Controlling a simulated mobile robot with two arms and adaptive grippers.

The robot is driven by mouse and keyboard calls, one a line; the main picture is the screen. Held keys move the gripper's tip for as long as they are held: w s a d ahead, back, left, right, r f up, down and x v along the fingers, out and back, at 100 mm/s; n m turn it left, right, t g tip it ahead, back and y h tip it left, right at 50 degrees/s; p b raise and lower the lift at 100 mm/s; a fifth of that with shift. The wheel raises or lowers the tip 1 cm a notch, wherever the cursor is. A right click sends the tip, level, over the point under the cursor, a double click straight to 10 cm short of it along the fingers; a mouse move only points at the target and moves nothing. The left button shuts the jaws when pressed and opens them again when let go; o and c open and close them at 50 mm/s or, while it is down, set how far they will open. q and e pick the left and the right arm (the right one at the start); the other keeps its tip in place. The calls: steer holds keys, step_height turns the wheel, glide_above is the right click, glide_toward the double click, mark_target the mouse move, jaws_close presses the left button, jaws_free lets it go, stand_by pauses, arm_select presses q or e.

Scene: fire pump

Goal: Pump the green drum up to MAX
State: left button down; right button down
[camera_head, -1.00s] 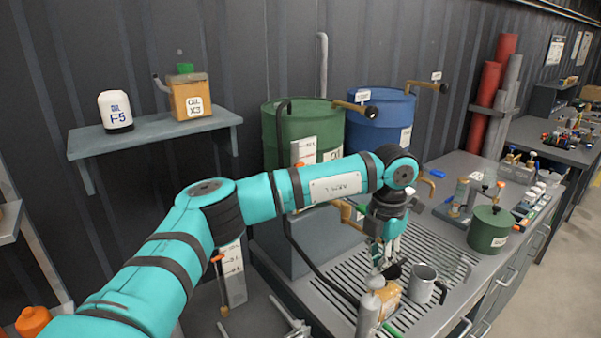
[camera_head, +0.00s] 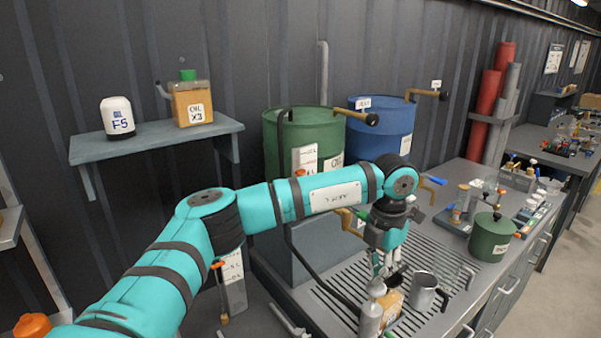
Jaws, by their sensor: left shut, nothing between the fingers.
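The green drum (camera_head: 325,133) stands against the wall behind my left arm, its lower part hidden by that arm. A white scale plate (camera_head: 305,158) with an orange marker near its top is on its front; I cannot read MAX on it. A brass-coloured handle with a black knob (camera_head: 371,119) sticks out to the right at its rim. A black hose runs from the drum down to the grated bench. My left gripper (camera_head: 382,274) points down over the grating, shut and empty, just above an amber bottle (camera_head: 391,299) and beside a metal mug (camera_head: 423,290). My right gripper is not in view.
A blue drum (camera_head: 384,135) stands right of the green one. A grey spray can (camera_head: 370,318) stands before the amber bottle. A small green canister (camera_head: 491,236) and tools crowd the bench at right. A wall shelf (camera_head: 155,134) holds an oil can and a white container.

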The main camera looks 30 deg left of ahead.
mark_target(375, 294)
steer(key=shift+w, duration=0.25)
arm_select(q)
steer(key=shift+f, duration=0.1)
steer(key=shift+f, duration=0.15)
steer(key=shift+s+f, duration=0.1)
steer(key=shift+f, duration=3.25)
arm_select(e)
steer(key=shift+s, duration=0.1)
